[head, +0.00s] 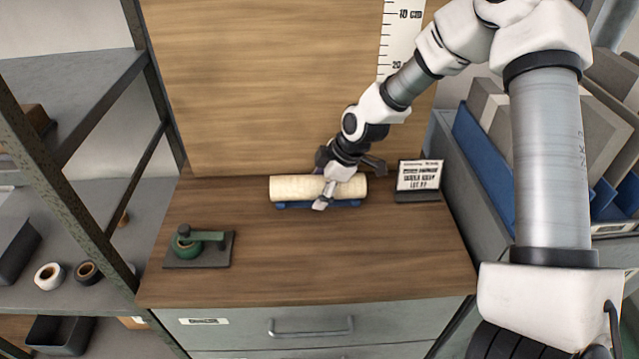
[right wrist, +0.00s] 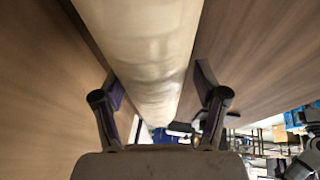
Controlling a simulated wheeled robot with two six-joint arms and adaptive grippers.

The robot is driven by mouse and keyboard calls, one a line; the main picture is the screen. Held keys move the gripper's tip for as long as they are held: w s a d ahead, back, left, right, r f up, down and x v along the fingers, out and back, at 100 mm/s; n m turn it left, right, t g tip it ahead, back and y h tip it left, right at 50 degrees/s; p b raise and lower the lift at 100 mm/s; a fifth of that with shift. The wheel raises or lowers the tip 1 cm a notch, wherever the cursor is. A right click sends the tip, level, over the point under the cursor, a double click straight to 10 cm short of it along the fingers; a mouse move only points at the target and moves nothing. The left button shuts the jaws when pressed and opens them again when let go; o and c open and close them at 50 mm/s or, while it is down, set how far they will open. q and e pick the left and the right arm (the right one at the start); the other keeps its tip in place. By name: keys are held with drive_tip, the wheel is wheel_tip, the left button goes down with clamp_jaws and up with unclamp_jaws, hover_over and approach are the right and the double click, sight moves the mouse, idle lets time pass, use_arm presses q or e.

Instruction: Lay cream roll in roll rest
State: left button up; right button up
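The cream roll (head: 295,188) lies level, left to right, at the back of the wooden worktop in the head view. The blue roll rest (head: 347,204) shows as a low strip along the roll's front underside, and the roll appears to sit in it. My right gripper (head: 330,187) is over the roll's middle, with one finger in front and the far one hidden. In the right wrist view the roll (right wrist: 145,45) runs between the two spread fingers, with visible gaps at both sides. My left gripper is not in view.
A sign in a dark stand (head: 418,178) is right of the roll. A green tape tool on a dark plate (head: 199,248) is at front left. A wooden back panel (head: 270,90) rises behind. Shelves stand left, a bin of panels right. The front middle worktop is clear.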

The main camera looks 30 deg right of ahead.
drive_tip(key=shift+o, duration=0.3)
drive_tip(key=shift+w+d, duration=0.1)
drive_tip(key=shift+w, duration=0.1)
drive_tip(key=v, duration=1.1)
drive_tip(key=shift+s+d+r, duration=0.1)
drive_tip(key=shift+s+r, duration=0.15)
drive_tip(key=shift+r, duration=0.1)
